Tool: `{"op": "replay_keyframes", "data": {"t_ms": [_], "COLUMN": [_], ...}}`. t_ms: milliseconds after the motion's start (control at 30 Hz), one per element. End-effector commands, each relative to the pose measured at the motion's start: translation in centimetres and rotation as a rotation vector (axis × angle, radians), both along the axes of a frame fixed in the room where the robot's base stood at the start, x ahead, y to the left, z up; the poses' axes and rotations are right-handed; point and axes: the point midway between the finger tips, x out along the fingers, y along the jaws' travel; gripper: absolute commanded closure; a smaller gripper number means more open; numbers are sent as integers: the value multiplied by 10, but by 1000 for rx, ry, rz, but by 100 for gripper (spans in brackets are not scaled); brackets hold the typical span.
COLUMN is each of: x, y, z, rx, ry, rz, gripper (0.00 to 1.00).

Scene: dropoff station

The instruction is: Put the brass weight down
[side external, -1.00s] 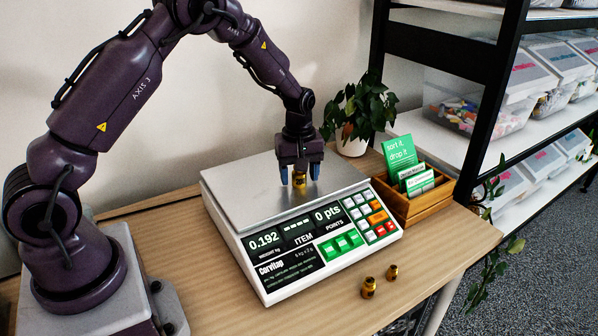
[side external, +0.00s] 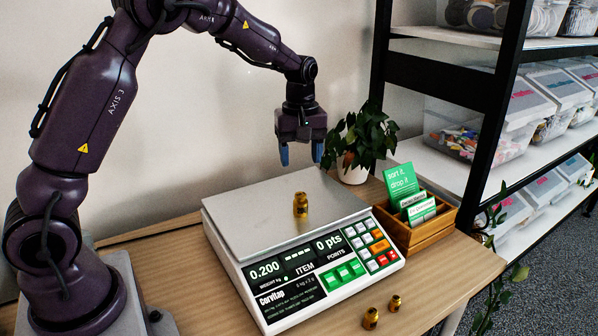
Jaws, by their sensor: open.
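A brass weight (side external: 300,205) stands upright on the metal pan (side external: 262,212) of the white scale (side external: 232,262). The scale's display (side external: 265,270) reads 0.200. My gripper (side external: 301,158) hangs above the pan, open and empty, with its two blue fingertips apart. There is a clear gap between the fingertips and the weight below them. Two more brass weights stand on the table in front of the scale, one on the left (side external: 371,318) and one on the right (side external: 395,303).
A wooden box (side external: 412,236) with green cards stands right of the scale. A potted plant (side external: 360,140) is behind it. A black-framed shelf (side external: 497,110) with clear bins rises at the right. Bare table (side external: 455,262) shows at the front right.

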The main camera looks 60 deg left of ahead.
Motion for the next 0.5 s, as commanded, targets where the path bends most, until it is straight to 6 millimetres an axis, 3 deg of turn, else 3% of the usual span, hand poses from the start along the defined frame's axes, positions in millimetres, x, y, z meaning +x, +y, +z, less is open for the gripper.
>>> {"op": "replay_keyframes", "data": {"t_ms": [133,267,500], "x": [-6,-28,-106], "y": [-5,-24,-69], "z": [19,52,113], "rx": [-3,-11,33], "ry": [-22,-85,-244], "rz": [-39,-173,-573], "gripper": [41,41,41]}}
